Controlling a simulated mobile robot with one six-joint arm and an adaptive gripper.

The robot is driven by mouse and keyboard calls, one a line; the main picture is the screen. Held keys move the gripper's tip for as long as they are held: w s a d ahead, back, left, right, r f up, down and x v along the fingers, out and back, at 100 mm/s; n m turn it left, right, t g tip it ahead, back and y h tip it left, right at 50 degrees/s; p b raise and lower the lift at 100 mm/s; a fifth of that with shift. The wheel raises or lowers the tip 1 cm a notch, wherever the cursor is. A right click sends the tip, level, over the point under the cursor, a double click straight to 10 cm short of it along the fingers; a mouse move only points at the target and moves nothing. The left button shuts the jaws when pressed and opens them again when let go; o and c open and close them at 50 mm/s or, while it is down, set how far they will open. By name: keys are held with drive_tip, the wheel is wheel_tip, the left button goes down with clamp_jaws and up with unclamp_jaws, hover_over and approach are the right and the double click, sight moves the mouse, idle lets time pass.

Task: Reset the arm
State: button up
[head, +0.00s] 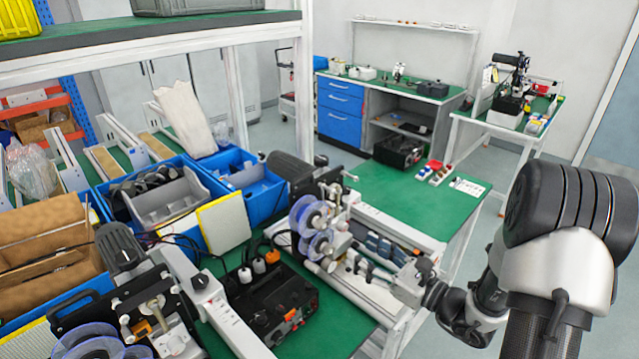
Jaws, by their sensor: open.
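My arm comes in from the right side of the head view and reaches left over the edge of the green-topped workbench (420,205). My gripper (358,266) is at the arm's end, small in the picture, beside the coder machine (335,225) with clear blue-violet spools. It is open, and I see nothing held in it. Whether its fingers touch the machine cannot be told from this view.
A second coder machine (150,310) and a black control box (270,305) stand at the front left. Blue bins (225,215) and a cardboard box (40,230) lie behind. A raised shelf (150,38) crosses the upper left. The bench's right part is mostly clear.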

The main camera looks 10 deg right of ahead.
drive_tip(key=s+a+r+n+g+y, duration=0.1)
drive_tip(key=s+a+r+n+g, duration=0.2)
drive_tip(key=s+a+n+g, duration=0.4)
drive_tip(key=s+a+r+n+g+y, duration=0.1)
drive_tip(key=s+a+r+n+g, duration=0.3)
drive_tip(key=s+a+n, duration=0.5)
drive_tip(key=s+d+f+n+g+h+b, duration=0.15)
drive_tip(key=s+d+n+h, duration=0.25)
drive_tip(key=s+n+h, duration=0.6)
drive_tip(key=s+d+r+n+t+h, duration=0.1)
drive_tip(key=d+r+n+t+h, duration=0.1)
drive_tip(key=d, duration=0.3)
drive_tip(key=shift+s+d+r+n+h, duration=0.25)
drive_tip(key=shift+d+r+n+h, duration=0.05)
drive_tip(key=shift+d+n, duration=0.1)
drive_tip(key=shift+t, duration=0.25)
